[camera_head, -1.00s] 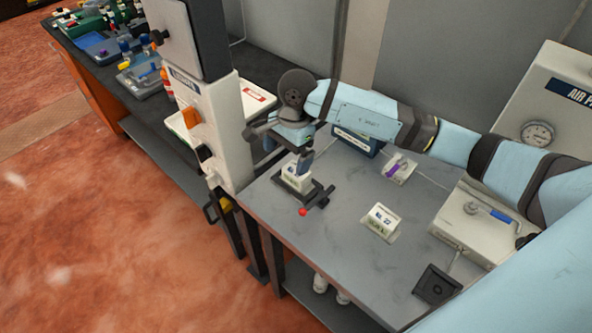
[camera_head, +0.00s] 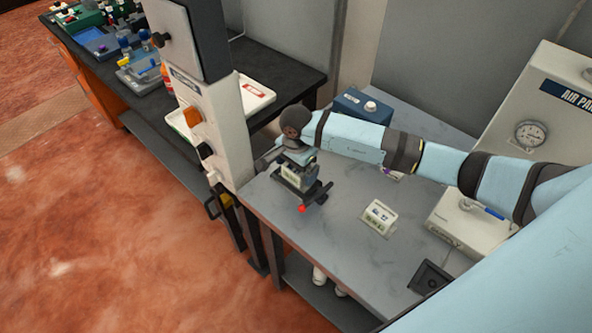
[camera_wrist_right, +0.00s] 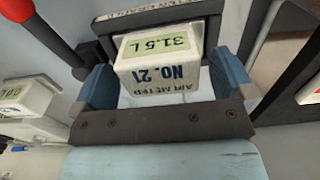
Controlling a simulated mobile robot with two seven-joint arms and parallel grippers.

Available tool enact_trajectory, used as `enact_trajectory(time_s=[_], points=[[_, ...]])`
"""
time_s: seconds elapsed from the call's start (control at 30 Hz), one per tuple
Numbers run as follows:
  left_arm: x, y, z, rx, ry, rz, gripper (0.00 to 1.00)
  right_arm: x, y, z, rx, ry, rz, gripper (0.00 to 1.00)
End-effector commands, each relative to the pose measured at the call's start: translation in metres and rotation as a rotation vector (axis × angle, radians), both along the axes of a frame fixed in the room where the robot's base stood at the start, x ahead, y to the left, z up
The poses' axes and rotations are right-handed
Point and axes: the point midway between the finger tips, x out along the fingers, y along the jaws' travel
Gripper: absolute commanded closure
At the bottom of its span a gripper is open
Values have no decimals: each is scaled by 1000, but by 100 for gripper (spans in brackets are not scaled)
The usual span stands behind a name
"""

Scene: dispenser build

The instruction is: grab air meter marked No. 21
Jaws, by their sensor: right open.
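The air meter marked No. 21 (camera_wrist_right: 160,68) is a small white block with a green display reading 31.5 L in the right wrist view. It sits in a dark holder on the grey table; in the head view its white face (camera_head: 291,174) shows just below my right gripper (camera_head: 296,160). In the wrist view the blue fingers of my right gripper (camera_wrist_right: 163,82) stand open on either side of the meter. Whether they touch it I cannot tell. My left gripper is not in view.
Another white meter (camera_head: 379,217) stands on the table to the right; its marking is unclear. A red-knobbed lever (camera_head: 302,208) is at the holder's front. A white post (camera_head: 212,130) rises at left, and an air panel (camera_head: 540,125) stands at right.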

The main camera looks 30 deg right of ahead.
Motion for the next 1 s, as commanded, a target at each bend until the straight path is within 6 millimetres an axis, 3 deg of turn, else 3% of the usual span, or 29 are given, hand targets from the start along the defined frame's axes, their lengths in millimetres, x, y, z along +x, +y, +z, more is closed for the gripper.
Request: enact_trajectory(time_s=[0.2,0.43,0.7,1.0], points=[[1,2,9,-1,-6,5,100,-1,0,-22,0,1,0,0],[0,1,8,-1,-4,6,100,0,0,-24,-1,0,0,0],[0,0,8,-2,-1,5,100,0,0,-23,-1,-1,0,62],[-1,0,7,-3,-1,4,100,0,0,-20,1,-2,1,64]])
